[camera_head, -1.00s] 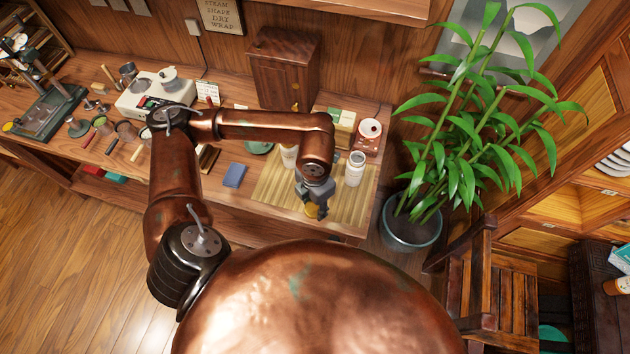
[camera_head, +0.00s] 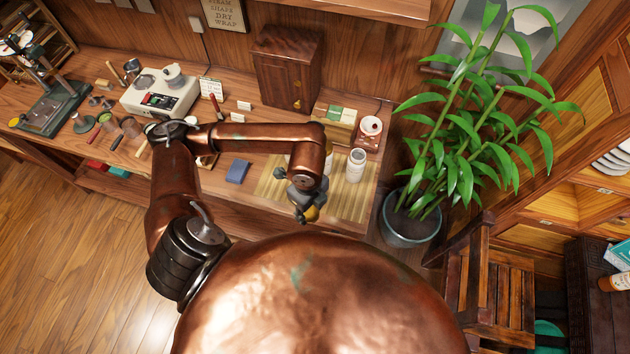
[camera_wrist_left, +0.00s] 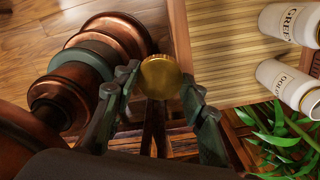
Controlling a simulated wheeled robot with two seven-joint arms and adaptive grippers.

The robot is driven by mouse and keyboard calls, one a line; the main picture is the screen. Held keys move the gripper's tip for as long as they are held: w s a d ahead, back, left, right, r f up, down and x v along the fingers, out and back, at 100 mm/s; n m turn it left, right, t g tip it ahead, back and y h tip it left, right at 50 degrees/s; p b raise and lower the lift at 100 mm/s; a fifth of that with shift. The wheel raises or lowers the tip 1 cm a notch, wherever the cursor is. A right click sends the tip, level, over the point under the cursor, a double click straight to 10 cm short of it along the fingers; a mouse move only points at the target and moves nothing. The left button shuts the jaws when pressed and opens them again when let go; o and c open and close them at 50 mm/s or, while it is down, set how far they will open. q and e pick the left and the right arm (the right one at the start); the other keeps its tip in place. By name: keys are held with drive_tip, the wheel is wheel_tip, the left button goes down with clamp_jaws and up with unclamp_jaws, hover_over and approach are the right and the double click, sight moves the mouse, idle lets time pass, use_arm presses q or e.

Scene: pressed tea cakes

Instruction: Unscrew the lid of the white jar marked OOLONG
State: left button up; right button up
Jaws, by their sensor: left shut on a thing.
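My left gripper (camera_head: 306,210) is shut on a round gold lid (camera_wrist_left: 160,77). In the left wrist view the lid sits between the two fingertips, clear of any jar. In the head view the lid (camera_head: 312,214) shows at the gripper's tip, near the mat's front edge. The white jar marked OOLONG (camera_head: 356,166) stands upright on the mat, right of the gripper, with no gold lid on it. Its label is partly readable in the left wrist view (camera_wrist_left: 285,84). My right gripper is not in view.
A second white jar marked GREEN (camera_wrist_left: 288,22) stands beside the OOLONG jar. A bamboo mat (camera_head: 268,190) lies under them. A blue block (camera_head: 238,171) lies left of the mat. A potted plant (camera_head: 408,222) stands right of the table.

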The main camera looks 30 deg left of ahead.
use_arm(q)
drive_tip(key=w+a+f, duration=0.2)
drive_tip(key=w, duration=0.1)
drive_tip(key=w+a+f+p, duration=0.1)
drive_tip(key=w+f, duration=0.2)
drive_tip(key=w, duration=0.1)
drive_tip(key=w+a+f, duration=0.2)
drive_tip(key=w+f, duration=0.1)
drive_tip(key=w, duration=0.1)
drive_tip(key=shift+a+f, duration=0.25)
drive_tip(key=shift+a, duration=0.1)
drive_tip(key=shift+w+a+f+p, duration=0.3)
drive_tip(key=shift+w+f, duration=0.1)
drive_tip(key=shift+f, duration=0.25)
wheel_tip(320, 180, down, 2)
drive_tip(key=shift+d+f+p, duration=0.1)
drive_tip(key=shift+f+p, duration=0.05)
drive_tip(key=shift+p, duration=0.2)
drive_tip(key=shift+f, duration=0.3)
